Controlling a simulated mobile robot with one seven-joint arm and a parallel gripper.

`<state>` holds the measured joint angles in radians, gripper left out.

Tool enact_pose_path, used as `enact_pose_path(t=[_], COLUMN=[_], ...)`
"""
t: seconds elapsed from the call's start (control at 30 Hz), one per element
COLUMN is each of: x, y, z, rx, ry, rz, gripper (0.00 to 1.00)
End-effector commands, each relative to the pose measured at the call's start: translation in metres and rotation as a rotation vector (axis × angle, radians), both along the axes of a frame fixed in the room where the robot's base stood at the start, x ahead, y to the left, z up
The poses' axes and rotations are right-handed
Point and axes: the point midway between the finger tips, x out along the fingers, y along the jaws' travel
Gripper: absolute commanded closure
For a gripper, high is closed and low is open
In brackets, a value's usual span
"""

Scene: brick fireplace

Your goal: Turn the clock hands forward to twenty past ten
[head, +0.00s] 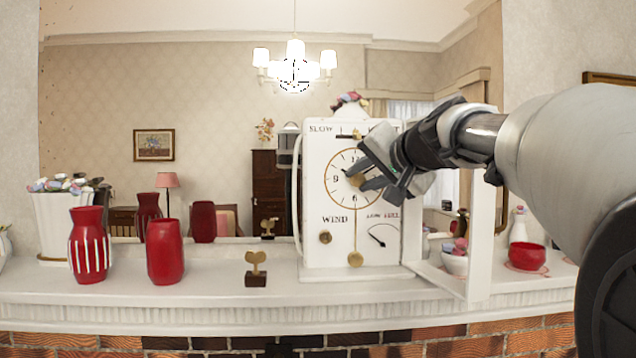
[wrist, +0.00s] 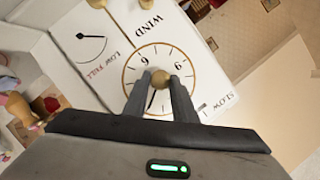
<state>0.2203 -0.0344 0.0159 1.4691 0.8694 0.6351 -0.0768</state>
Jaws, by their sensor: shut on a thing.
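A white clock (head: 318,255) stands on the mantel, its round dial (head: 337,163) facing me. It also shows in the wrist view, where the dial (wrist: 130,88) appears turned nearly upside down. My gripper (head: 365,184) reaches in from the right and covers the dial's right side. In the wrist view its fingertips (wrist: 161,82) are shut on the brass knob (wrist: 161,77) at the dial's centre. A dark hand (wrist: 152,99) runs from the knob between the fingers, toward the stretch between twelve and three. The fingers hide part of the dial, so I cannot read the time.
The clock's glazed door (head: 487,230) stands open on the right, near my arm. A brass winding key (head: 256,268) stands on a dark block left of the clock. Two red vases (head: 165,252) and a white planter (head: 52,225) stand farther left. A red bowl (head: 527,256) is at right.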

Motion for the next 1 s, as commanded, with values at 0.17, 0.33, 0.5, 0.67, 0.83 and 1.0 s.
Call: enact_pose_path(t=[0.17,0.33,0.5,0.67,0.83,1.0], x=[0.0003,0.0003,0.0002,0.0001,-0.0002,-0.0011], y=[0.0001,0.0001,0.0002,0.0002,0.0002,0.0008], z=[0.0007,0.0007,0.0005,0.0004,0.0011,0.0041], rx=[0.002,0.002,0.001,0.001,0.001,0.001], ry=[-0.001,-0.001,-0.001,0.000,0.000,0.000], rz=[-0.001,-0.001,0.000,0.000,0.000,0.000], gripper=[0.98,0.74,0.57,0.57,0.57,0.57])
